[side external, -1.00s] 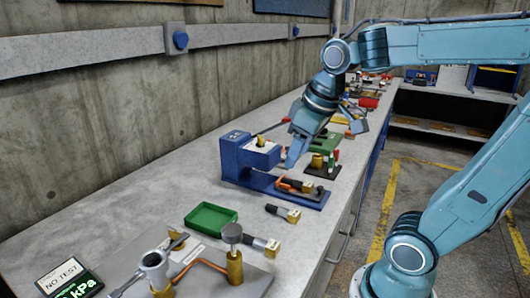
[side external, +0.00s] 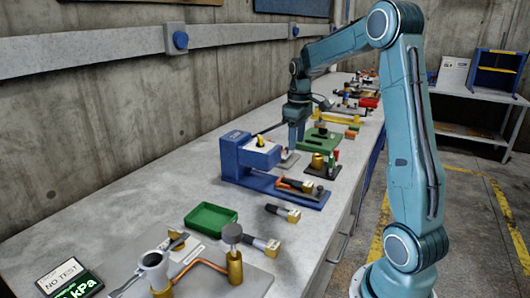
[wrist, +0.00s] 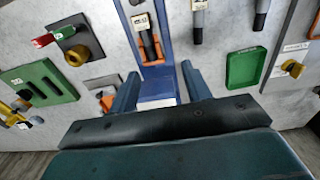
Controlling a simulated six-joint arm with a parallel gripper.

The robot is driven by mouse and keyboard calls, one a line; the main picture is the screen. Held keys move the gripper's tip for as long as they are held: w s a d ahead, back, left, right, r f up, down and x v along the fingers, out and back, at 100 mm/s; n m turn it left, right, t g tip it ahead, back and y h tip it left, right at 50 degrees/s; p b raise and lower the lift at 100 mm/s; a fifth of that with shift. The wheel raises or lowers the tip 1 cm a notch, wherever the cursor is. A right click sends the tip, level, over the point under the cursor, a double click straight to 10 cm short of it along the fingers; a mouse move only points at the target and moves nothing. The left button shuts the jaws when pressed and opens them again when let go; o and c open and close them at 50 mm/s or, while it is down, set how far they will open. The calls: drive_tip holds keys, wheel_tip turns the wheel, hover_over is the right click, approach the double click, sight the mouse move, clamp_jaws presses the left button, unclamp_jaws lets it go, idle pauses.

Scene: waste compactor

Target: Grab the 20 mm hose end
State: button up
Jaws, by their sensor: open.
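Three short black hose ends with pale tagged fittings show. One hose end (side external: 294,184) lies in the orange-edged bed of the blue fixture (side external: 235,160); it also shows in the wrist view (wrist: 148,44). A second hose end (side external: 284,212) lies on the bench in front of the fixture. A third hose end (side external: 264,244) lies nearer the camera. The tags are too small to read, so I cannot tell which is 20 mm. My gripper (side external: 292,150) is behind the fixture, pointing down. In the wrist view my gripper (wrist: 160,72) is open and empty, its fingers either side of the fixture's blue body.
A green tray (side external: 210,217) lies left of the loose hose ends. A green block (side external: 318,140) and a dark plate with a brass fitting (side external: 317,161) stand near the fixture. A grey plate with copper pipe (side external: 205,265) is at the front. Bare bench lies between.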

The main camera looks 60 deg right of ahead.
drive_tip(key=d, duration=0.1)
drive_tip(key=d+f, duration=0.2)
drive_tip(key=shift+s+d+f, duration=0.1)
drive_tip(key=shift+d+f, duration=0.15)
drive_tip(key=shift+d, duration=0.1)
hover_over(299, 181)
drive_tip(key=shift+a+f, duration=0.15)
drive_tip(key=shift+f, duration=4.15)
drive_tip(key=shift+f, duration=0.1)
drive_tip(key=shift+f, duration=2.45)
drive_tip(key=shift+c, duration=0.2)
clamp_jaws()
